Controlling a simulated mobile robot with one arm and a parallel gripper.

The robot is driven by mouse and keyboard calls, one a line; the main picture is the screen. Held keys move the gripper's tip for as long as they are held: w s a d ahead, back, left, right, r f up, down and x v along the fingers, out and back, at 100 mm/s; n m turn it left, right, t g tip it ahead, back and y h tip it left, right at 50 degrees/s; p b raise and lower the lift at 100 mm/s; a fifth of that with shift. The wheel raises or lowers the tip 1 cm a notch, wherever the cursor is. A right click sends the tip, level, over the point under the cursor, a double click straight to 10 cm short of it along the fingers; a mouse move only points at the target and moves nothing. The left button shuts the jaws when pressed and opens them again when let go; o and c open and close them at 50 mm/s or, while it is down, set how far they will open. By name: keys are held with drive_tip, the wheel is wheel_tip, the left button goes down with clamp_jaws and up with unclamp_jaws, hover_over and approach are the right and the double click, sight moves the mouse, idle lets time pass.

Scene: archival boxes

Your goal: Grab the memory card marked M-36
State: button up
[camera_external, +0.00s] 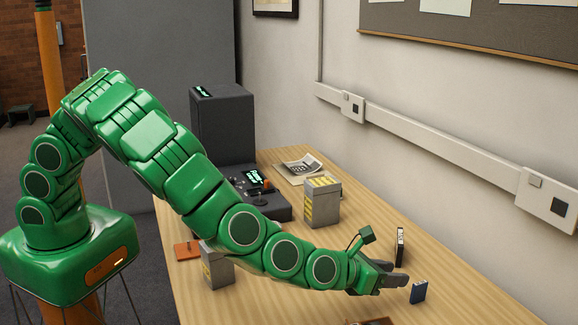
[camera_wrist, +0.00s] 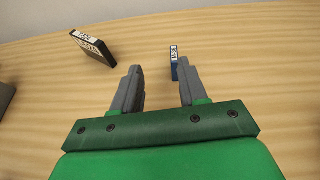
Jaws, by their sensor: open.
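A small blue memory card (camera_external: 418,291) stands upright on the wooden table just beyond my fingertips. It also shows in the wrist view (camera_wrist: 173,67), with a white label on its edge. The label is too small to read surely, though it seems to begin with M. My gripper (camera_external: 396,280) is open and empty, low over the table. In the wrist view, my gripper (camera_wrist: 160,68) has the card ahead of its right finger, which partly covers it. The card lies nearer the right finger than the middle of the gap.
A black case with white labels (camera_wrist: 92,46) stands left of my fingers; it also shows in the external view (camera_external: 400,246). Grey boxes with yellow contents (camera_external: 321,204) (camera_external: 217,269) and a dark console (camera_external: 270,205) stand farther back. A brown object (camera_external: 372,322) shows at the bottom edge.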

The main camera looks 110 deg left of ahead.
sight(413, 286)
drive_tip(key=d+f, duration=0.1)
drive_tip(key=w+f+m, duration=0.1)
drive_tip(key=shift+d+f+h, duration=0.4)
drive_tip(key=shift+x, duration=1.2)
drive_tip(key=w+a, duration=0.2)
drive_tip(key=a, duration=0.1)
drive_tip(key=shift+w, duration=0.2)
drive_tip(key=shift+x, duration=0.8)
drive_tip(key=shift+w, duration=0.1)
drive_tip(key=shift+c, duration=0.4)
clamp_jaws()
